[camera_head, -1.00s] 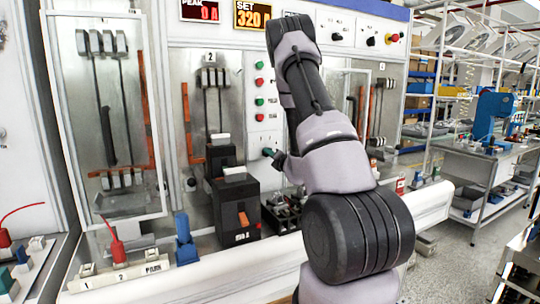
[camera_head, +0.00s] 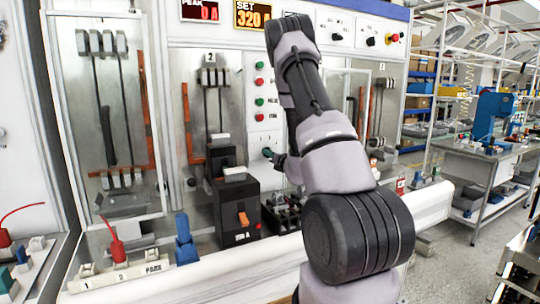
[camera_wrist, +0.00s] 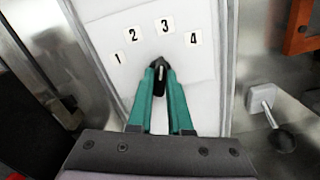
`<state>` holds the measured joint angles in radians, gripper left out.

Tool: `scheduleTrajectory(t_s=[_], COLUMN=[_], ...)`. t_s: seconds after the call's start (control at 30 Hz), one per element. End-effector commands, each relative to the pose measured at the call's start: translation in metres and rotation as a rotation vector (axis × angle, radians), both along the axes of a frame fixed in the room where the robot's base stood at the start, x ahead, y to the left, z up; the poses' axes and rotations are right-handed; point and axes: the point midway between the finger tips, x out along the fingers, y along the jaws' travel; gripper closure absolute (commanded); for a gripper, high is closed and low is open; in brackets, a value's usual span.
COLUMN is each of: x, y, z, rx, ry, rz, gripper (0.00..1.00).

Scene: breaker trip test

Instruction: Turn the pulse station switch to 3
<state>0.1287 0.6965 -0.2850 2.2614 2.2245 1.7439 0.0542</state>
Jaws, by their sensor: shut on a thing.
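The pulse station switch (camera_wrist: 158,66) is a small dark knob on a white panel (camera_wrist: 110,90) in the wrist view. Labels 1, 2, 3 and 4 arc above it. My gripper (camera_wrist: 160,80) has green fingers, shut on the knob from below. The fingers cover much of the knob, and I cannot tell exactly which number it points to. In the head view my gripper (camera_head: 267,153) shows only as a small dark green tip at the panel, mostly hidden behind my arm.
A metal lever with a dark round end (camera_wrist: 284,141) sticks out right of the panel. A black breaker with an orange toggle (camera_head: 243,219) stands left of my arm. Green and red buttons (camera_head: 259,90) line the panel above. A red display reads 0 A; another reads 320.

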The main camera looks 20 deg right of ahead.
Motion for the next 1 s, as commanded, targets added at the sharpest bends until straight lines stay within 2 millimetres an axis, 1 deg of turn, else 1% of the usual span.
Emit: scheduleTrajectory(t_s=[0.23,0.27,0.3,0.33,0.6,0.7,0.77,0.87,1.0], x=[-0.001,-0.001,-0.001,-0.001,0.000,-0.005,-0.011,-0.028,-0.058], y=[0.000,0.000,0.000,0.000,0.000,-0.001,-0.001,-0.002,-0.003], z=[-0.001,-0.001,-0.001,-0.001,0.000,-0.001,-0.001,0.000,-0.001], rx=[0.001,0.001,0.001,0.001,0.002,0.002,0.003,0.004,0.004], ry=[0.003,0.003,0.003,0.002,0.001,0.002,0.003,0.002,0.003], rz=[-0.001,-0.001,-0.001,0.000,-0.001,-0.002,-0.001,-0.002,-0.003], gripper=[1.00,0.71,0.56,0.53,0.53,0.53,0.53,0.53,0.53])
